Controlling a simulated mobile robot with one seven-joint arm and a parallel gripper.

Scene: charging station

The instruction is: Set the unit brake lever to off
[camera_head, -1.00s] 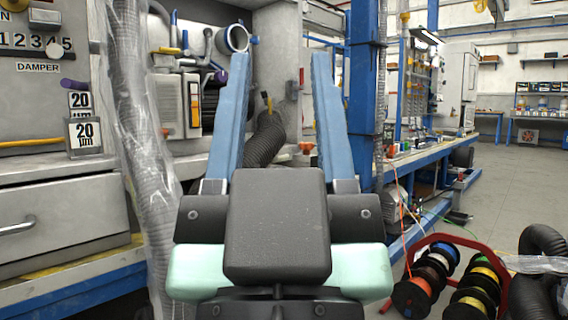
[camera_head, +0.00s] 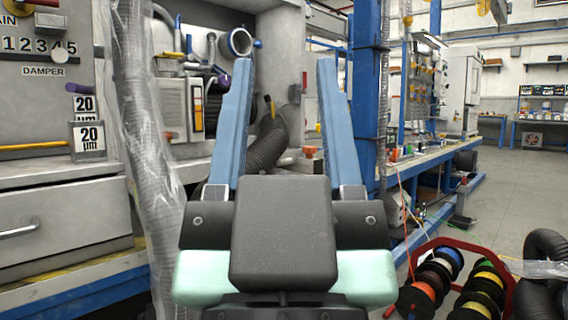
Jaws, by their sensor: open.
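My gripper (camera_head: 284,64) is open and empty, its two blue fingers pointing forward and up in the middle of the view. The left finger hides part of the unit.
A plastic-wrapped hose (camera_head: 142,130) hangs close on the left, before a bench with a drawer (camera_head: 62,215). A blue post (camera_head: 367,110) stands right of the fingers. A red rack of cable spools (camera_head: 455,285) is low right. Clear floor (camera_head: 515,195) lies beyond.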

